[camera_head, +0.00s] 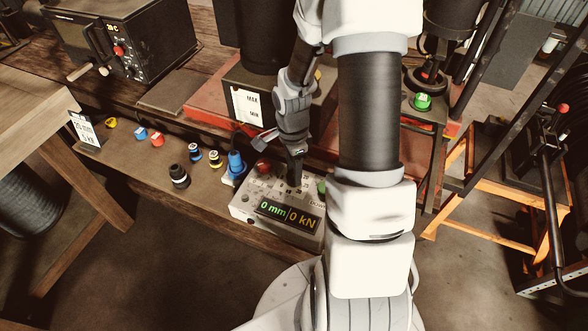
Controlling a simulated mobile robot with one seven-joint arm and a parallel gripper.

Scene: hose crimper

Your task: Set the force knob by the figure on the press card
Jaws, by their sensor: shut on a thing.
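My gripper (295,174) points down at the box's top panel, behind the display. It is shut on a dark knob there, mostly hidden by the fingers; its label is too small to read. A white card (84,130) stands at the bench's left end, with a top line like 25 mm and a lower line in kN that I cannot read surely. Another white card (247,106) is on the dark machine behind; its print is too small.
A red button (263,164) and a green button (321,187) flank my gripper on the box. A blue fitting (236,165) and a black fitting (179,176) stand left of the box. Small coloured parts lie farther left. My arm covers the right side of the bench.

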